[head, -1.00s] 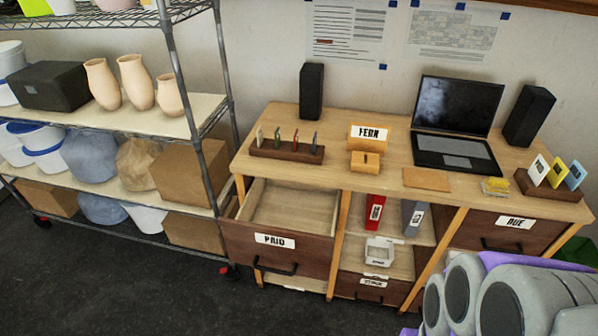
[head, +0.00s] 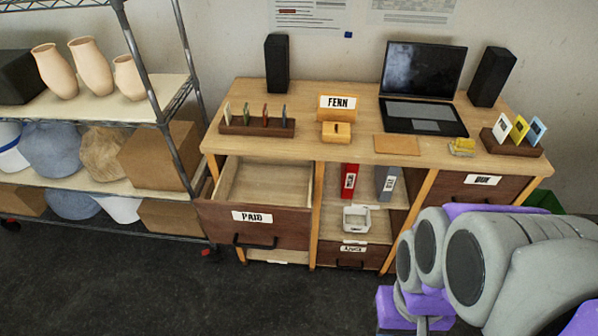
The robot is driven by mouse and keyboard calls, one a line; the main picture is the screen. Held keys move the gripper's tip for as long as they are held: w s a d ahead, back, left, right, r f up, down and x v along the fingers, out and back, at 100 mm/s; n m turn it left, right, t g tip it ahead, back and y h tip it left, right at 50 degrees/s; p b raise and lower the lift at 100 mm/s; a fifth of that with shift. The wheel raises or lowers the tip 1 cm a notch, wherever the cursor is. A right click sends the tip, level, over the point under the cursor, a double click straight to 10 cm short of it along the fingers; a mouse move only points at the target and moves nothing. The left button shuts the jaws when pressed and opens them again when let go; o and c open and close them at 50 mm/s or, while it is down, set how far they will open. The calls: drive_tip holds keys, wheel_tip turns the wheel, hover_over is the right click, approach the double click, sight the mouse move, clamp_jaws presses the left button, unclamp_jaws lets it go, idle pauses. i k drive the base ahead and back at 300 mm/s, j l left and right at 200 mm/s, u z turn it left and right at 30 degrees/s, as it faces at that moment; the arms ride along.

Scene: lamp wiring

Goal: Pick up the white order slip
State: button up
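A white slip (head: 501,127) stands upright, slightly tilted, in a dark wooden holder (head: 513,149) at the right end of the desk. A yellow slip (head: 519,128) and a blue slip (head: 537,130) stand to its right in the same holder. The print on the white slip is too small to read. My grey and purple arm fills the lower right, in front of the desk and well short of the slips. No gripper fingers can be made out.
The desk (head: 350,149) also bears a laptop (head: 425,88), two black speakers, a FENN sign (head: 343,107) and a left holder (head: 256,128) with several thin cards. The PAID drawer (head: 252,227) stands open. A wire shelf is at left; the dark floor in front is clear.

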sight(501, 130)
drive_tip(key=k+z, duration=0.1)
drive_tip(key=k, duration=0.55)
drive_tip(key=i+l+z, duration=0.15)
drive_tip(key=z, duration=1.35)
drive_tip(key=i+j, duration=0.15)
drive_tip(key=i, duration=0.35)
drive_tip(key=i+j, duration=0.2)
drive_tip(key=i, duration=0.3)
drive_tip(key=i+j+z, duration=0.1)
drive_tip(key=i, duration=0.4)
